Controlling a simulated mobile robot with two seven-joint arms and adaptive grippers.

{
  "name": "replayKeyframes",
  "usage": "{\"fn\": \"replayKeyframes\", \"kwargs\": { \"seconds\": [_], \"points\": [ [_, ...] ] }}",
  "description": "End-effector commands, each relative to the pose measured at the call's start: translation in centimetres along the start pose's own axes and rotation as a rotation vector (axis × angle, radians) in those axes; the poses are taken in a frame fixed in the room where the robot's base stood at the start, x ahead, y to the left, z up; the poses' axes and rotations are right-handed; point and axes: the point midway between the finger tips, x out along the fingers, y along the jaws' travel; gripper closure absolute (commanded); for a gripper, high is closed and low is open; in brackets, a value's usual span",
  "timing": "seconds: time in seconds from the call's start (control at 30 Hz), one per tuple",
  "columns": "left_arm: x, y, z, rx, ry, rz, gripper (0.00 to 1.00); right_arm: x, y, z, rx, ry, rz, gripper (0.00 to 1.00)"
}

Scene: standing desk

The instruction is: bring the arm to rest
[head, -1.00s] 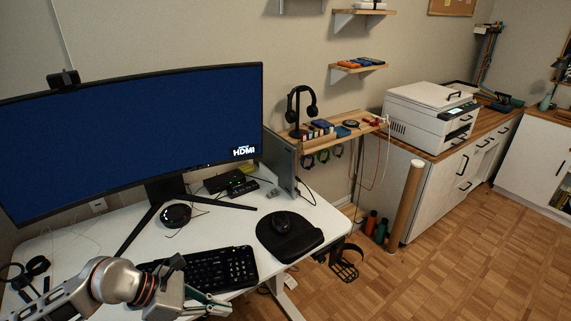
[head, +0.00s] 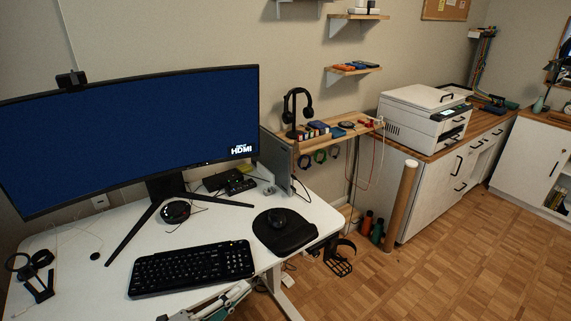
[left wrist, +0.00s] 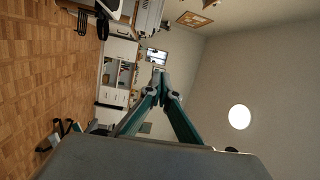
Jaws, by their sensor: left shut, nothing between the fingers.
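My left gripper (head: 238,291) shows at the bottom edge of the head view, just in front of the keyboard's right end. Only its fingers and a small part of the arm are in the picture; the rest is cut off by the frame. In the left wrist view its two teal fingers (left wrist: 159,80) meet at their tips with nothing between them. My right gripper is in neither view.
The white desk (head: 235,215) holds a black keyboard (head: 192,267), a mouse (head: 277,219) on a black pad (head: 287,238), and a wide monitor (head: 130,135). Headphones (head: 297,107) stand on a wooden side shelf. Open parquet floor (head: 430,285) lies to the right.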

Motion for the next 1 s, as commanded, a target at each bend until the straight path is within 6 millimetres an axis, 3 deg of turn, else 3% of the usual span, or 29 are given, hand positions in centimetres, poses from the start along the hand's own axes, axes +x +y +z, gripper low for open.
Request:
{"fn": "replayKeyframes", "kwargs": {
  "seconds": [0.1,0.23,0.4,0.5,0.67,1.0],
  "points": [
    [-3.1,4.3,2.7,-0.388,-0.242,0.037,1.00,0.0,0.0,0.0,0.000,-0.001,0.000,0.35],
    [-8.1,10.5,4.1,-0.796,-0.501,0.086,1.00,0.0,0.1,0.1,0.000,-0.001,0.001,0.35],
    [-14.2,17.4,2.7,-1.190,-0.759,0.138,1.00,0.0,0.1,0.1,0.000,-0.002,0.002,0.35],
    [-16.5,19.6,1.6,-1.325,-0.846,0.155,1.00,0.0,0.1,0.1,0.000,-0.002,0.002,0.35],
    [-17.9,21.0,0.7,-1.414,-0.902,0.165,1.00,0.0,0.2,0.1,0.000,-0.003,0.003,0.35],
    [-17.9,21.1,0.7,-1.415,-0.903,0.166,1.00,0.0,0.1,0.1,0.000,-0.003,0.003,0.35]
  ]
}}
